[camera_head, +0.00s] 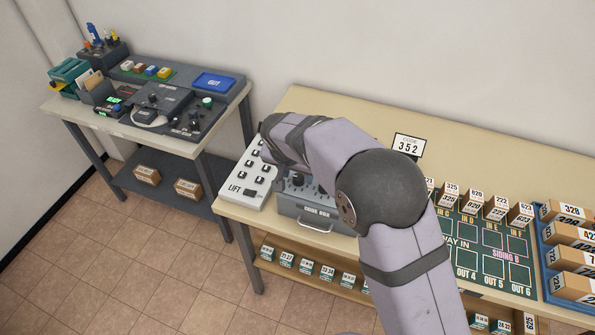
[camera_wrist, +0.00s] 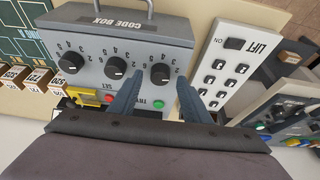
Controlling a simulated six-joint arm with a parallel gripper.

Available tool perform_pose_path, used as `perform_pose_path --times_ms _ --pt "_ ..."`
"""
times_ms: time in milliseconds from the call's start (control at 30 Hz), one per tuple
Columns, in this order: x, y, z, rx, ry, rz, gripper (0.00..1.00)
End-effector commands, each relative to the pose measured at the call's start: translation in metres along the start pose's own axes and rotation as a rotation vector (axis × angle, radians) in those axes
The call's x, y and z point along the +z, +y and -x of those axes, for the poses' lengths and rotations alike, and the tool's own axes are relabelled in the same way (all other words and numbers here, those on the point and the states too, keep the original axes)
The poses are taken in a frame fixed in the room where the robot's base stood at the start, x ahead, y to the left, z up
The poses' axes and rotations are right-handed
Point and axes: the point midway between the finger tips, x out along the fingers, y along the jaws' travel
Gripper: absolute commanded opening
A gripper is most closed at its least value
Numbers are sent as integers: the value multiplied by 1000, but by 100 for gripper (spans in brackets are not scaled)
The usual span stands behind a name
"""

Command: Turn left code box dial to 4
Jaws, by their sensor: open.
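The grey code box (camera_head: 316,222) stands on the beige table, partly hidden by my arm in the head view. The wrist view shows the code box (camera_wrist: 112,26) upside down, with three black dials in a row. The left dial (camera_wrist: 160,74) is the rightmost one there, nearest the lift panel. Its exact pointer setting is too small to tell. The middle dial (camera_wrist: 115,68) and right dial (camera_wrist: 71,62) are to its left. My gripper (camera_wrist: 158,84) is open, its fingertips on either side of the left dial with gaps visible. In the head view, my arm hides the fingers.
The white lift panel (camera_head: 245,181) with several switches stands just left of the code box. A green button (camera_wrist: 159,104) and a red button (camera_wrist: 108,98) lie near the fingers. Several numbered boxes and a track board (camera_head: 466,243) are at the right.

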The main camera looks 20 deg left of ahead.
Motion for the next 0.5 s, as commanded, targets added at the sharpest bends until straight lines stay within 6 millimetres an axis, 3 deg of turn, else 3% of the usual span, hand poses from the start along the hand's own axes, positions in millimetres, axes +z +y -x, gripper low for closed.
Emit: perform_pose_path --times_ms 433,500 --pt "0 0 -10 -1 0 0 44" --pt "0 0 -10 -1 0 0 29"
